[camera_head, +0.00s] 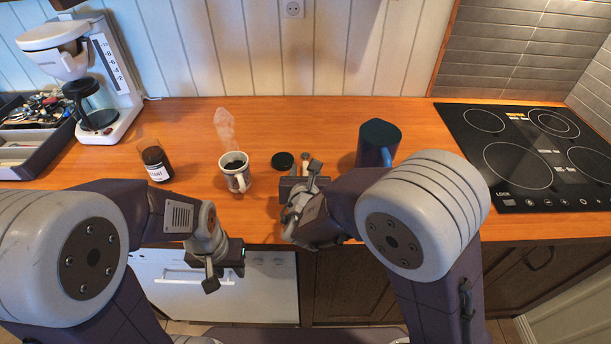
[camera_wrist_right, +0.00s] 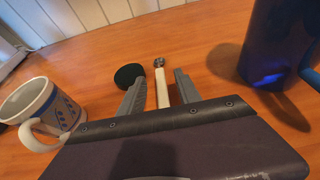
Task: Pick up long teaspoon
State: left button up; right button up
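A slim utensil with a pale handle and a shiny metal end, apparently the long teaspoon (camera_wrist_right: 161,85), lies on the wooden counter in the right wrist view. Its far end also shows as a small shape in the head view (camera_head: 305,156). My right gripper (camera_wrist_right: 158,88) is open, with one finger on each side of the pale handle and a visible gap to both. The handle's near end is hidden behind my gripper's body. My left gripper (camera_head: 218,272) hangs in front of the counter edge, away from the utensil; its finger opening is not clear.
A round black lid (camera_wrist_right: 129,75) lies just left of the utensil. A steaming mug (camera_head: 238,178) and a dark jar (camera_head: 156,163) stand further left. A tall blue mug (camera_head: 378,143) stands close on the right. A cooktop (camera_head: 520,150) lies far right.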

aim_at(305, 169)
jog(key=x, duration=0.3)
jog(key=shift+s, duration=0.25)
jog(key=shift+c, duration=1.2)
grip_shut()
jog(key=shift+r, duration=0.1)
notch_tip(305, 169, up, 10)
jog(key=p, duration=0.3)
